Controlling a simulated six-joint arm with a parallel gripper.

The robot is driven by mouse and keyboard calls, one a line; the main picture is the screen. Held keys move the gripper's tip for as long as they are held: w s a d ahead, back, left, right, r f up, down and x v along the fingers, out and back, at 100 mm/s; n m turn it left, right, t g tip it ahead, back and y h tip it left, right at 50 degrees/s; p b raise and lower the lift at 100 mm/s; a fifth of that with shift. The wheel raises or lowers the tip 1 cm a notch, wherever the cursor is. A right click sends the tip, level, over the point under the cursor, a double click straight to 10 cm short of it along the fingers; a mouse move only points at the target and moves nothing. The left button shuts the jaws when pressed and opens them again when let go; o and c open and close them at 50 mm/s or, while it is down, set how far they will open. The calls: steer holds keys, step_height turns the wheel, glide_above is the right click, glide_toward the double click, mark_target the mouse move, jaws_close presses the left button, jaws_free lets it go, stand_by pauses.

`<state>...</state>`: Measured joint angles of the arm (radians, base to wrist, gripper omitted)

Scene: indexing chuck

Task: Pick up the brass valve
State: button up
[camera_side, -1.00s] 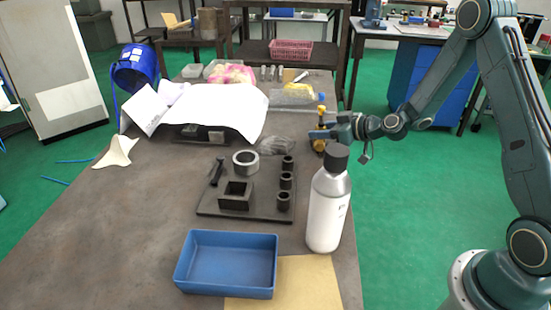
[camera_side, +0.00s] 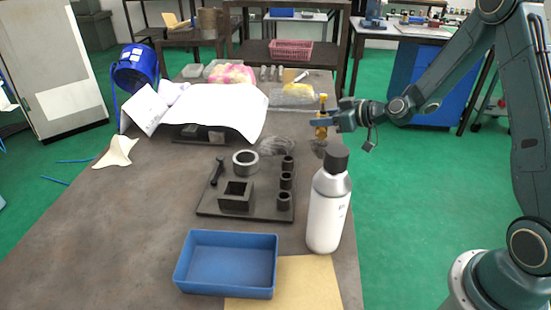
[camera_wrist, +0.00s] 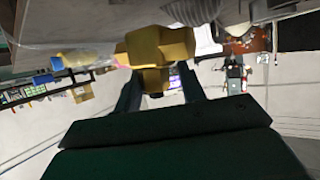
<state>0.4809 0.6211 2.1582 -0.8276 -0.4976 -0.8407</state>
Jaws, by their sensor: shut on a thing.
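The brass valve (camera_side: 321,130) is a small yellow piece at the right side of the table in the side view, behind the white bottle. My gripper (camera_side: 329,121) is shut on it and holds it upright, seemingly above the table. In the wrist view the valve (camera_wrist: 160,47) shows as a yellow block at the fingertips of my gripper (camera_wrist: 158,88). Its far side is hidden there.
A white bottle with a dark cap (camera_side: 327,205) stands in front of the valve. A dark fixture plate (camera_side: 218,207) with several sockets, a ring (camera_side: 245,162) and a blue tray (camera_side: 227,286) lie nearby. White paper (camera_side: 215,108) covers the back left. The table's left front is clear.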

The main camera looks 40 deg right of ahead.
mark_target(324, 115)
step_height(324, 115, up, 16)
steer(key=shift+f, duration=0.15)
stand_by(0.3)
stand_by(0.4)
